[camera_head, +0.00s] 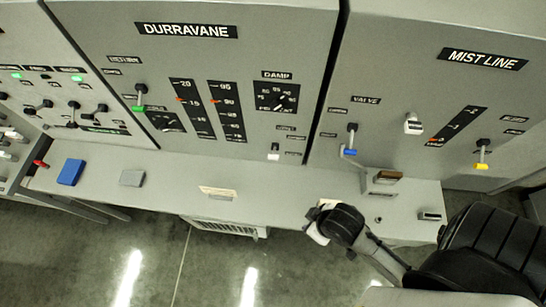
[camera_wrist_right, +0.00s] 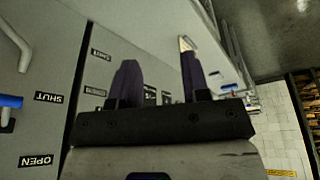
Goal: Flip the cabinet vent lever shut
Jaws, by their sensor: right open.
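I cannot tell for sure which lever is the vent lever, as most small labels are too blurred to read. In the head view a green-tipped lever (camera_head: 139,100) sits on the DURRAVANE panel, a blue-tipped lever (camera_head: 350,146) under the VALVE label, and a yellow-tipped lever (camera_head: 482,155) on the MIST LINE panel. In the right wrist view a blue handle (camera_wrist_right: 10,101) shows at the left edge, near upside-down SHUT (camera_wrist_right: 48,97) and OPEN (camera_wrist_right: 35,160) labels. My right gripper (camera_wrist_right: 158,75) is open, with nothing between its fingers. My left gripper is out of view.
A grey ledge (camera_head: 270,197) runs below the panels, with a blue block (camera_head: 70,172), a grey block (camera_head: 132,178) and a brown-topped block (camera_head: 388,177). My right arm crosses the lower right. The left part of the ledge front is clear of my arms.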

